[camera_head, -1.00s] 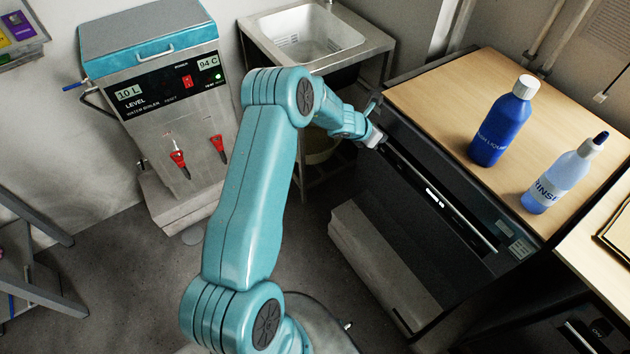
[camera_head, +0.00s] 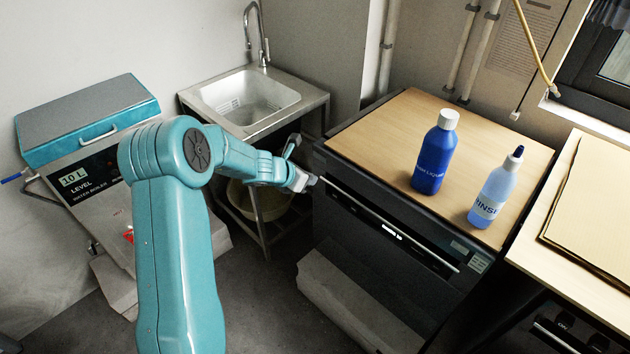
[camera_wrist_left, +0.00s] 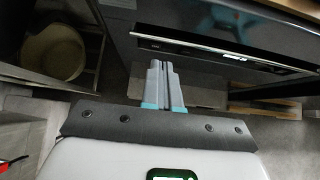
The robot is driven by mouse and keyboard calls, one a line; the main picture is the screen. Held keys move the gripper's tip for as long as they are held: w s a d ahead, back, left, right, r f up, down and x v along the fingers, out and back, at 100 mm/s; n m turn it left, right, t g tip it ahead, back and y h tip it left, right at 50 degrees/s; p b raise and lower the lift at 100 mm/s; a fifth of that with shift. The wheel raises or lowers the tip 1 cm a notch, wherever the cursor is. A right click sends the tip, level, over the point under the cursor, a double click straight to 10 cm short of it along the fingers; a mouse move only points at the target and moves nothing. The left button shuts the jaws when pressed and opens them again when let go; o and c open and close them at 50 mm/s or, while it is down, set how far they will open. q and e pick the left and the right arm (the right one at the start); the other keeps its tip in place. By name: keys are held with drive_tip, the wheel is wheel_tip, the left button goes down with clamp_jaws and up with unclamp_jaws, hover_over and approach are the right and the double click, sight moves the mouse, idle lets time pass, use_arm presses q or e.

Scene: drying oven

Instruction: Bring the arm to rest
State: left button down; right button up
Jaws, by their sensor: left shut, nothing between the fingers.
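My left arm comes in from the left in the head view, its teal links bent at the elbow. My left gripper (camera_head: 306,183) is at the left end of the dark front-opening machine (camera_head: 365,240), near its top front edge. In the left wrist view the two grey fingers (camera_wrist_left: 164,85) lie together, shut and empty, in front of the machine's dark front (camera_wrist_left: 230,40). I cannot tell if the gripper touches the machine. My right gripper is not in view.
A blue bottle (camera_head: 434,155) and a rinse bottle (camera_head: 495,190) stand on the machine's wooden top (camera_head: 385,130). A steel sink (camera_head: 250,95) is behind the arm. A water boiler (camera_head: 90,180) stands at left.

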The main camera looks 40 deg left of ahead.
use_arm(q)
drive_tip(key=d+f+m+g+h, duration=0.1)
drive_tip(key=d+f+m+h, duration=0.15)
drive_tip(key=d, duration=0.55)
drive_tip(key=d+f+m+g+h, duration=0.1)
drive_tip(key=d+f, duration=0.3)
drive_tip(key=d, duration=0.3)
drive_tip(key=s+d+f+m+g, duration=0.4)
drive_tip(key=s+d+f+m, duration=0.2)
drive_tip(key=s+d, duration=0.3)
drive_tip(key=s+d+f+m+g, duration=0.1)
drive_tip(key=s+d+f+m, duration=0.1)
drive_tip(key=s+d+m, duration=0.3)
drive_tip(key=s+d+f+m+g, duration=0.2)
drive_tip(key=s+d+m, duration=0.3)
drive_tip(key=s+m, duration=0.6)
drive_tip(key=f+m, duration=0.1)
drive_tip(key=m, duration=0.7)
drive_tip(key=shift+s+d+f, duration=0.25)
drive_tip(key=shift+s+f, duration=0.1)
